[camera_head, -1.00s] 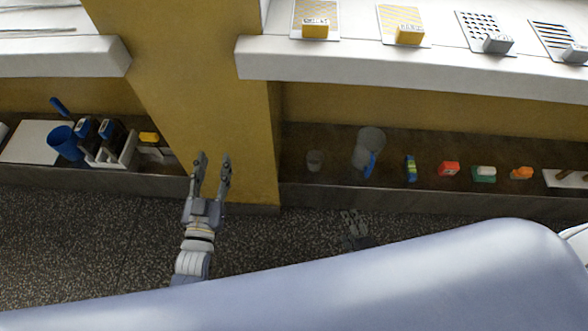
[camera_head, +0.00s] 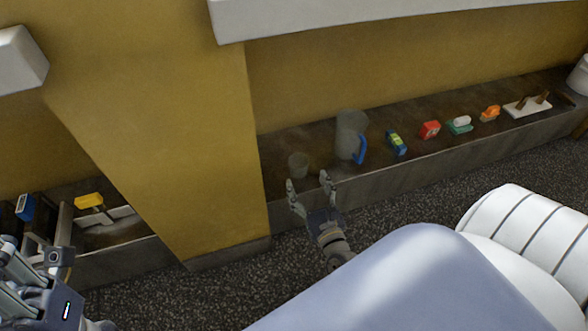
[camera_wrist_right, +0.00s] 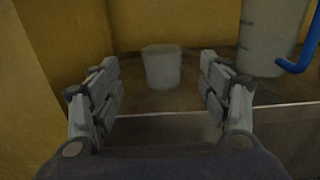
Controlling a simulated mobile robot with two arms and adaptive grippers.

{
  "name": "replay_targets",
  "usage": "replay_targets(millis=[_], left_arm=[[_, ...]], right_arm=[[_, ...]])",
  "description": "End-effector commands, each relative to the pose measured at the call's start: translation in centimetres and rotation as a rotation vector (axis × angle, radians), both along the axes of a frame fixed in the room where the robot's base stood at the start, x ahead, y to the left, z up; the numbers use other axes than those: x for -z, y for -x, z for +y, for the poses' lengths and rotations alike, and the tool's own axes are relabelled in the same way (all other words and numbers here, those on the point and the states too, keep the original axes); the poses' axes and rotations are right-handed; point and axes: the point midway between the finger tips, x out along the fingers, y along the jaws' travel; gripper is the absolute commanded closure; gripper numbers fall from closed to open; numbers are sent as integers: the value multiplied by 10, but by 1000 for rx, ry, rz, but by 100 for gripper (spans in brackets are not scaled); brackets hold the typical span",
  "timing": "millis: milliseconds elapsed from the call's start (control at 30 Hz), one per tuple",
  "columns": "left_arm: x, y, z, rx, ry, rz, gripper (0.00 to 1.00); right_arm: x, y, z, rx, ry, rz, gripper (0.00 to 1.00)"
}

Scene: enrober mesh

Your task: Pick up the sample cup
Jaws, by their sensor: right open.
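The sample cup (camera_head: 298,165) is a small, translucent grey cup standing upright at the left end of the brown shelf, near the yellow pillar. My right gripper (camera_head: 308,180) is open and empty just in front of it at the shelf's front edge. In the right wrist view the cup (camera_wrist_right: 161,67) stands ahead, between and beyond the two open fingers (camera_wrist_right: 160,95), not touching them. My left gripper (camera_head: 35,250) is at the lower left of the head view, fingers apart, with nothing seen between them; part of it is cut off.
A clear jug (camera_head: 350,133) with a blue handle stands right of the cup. Further right are a blue-green item (camera_head: 396,143), a red item (camera_head: 430,130) and others. The yellow pillar (camera_head: 160,130) borders the cup's left. A white ledge (camera_head: 380,8) overhangs.

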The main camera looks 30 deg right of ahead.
Motion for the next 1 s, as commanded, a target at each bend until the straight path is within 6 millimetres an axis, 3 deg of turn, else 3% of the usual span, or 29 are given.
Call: replay_targets(millis=[100, 333, 600, 933, 1000], left_arm=[[0, -1, 0, -1, -1, -12, 60], [-1, -3, -1, -2, -3, -19, 60], [-5, -4, -2, -3, -6, -50, 60], [-9, -4, -2, -4, -5, -63, 60], [-9, -4, -2, -4, -5, -63, 60]], right_arm=[[1, -19, -5, 1, 0, -1, 30], [0, -36, -9, 1, 2, 0, 30], [-3, -73, -20, 0, 3, 1, 30], [-4, -80, -22, -1, 3, 4, 30], [-4, -80, -21, -1, 3, 3, 46]])
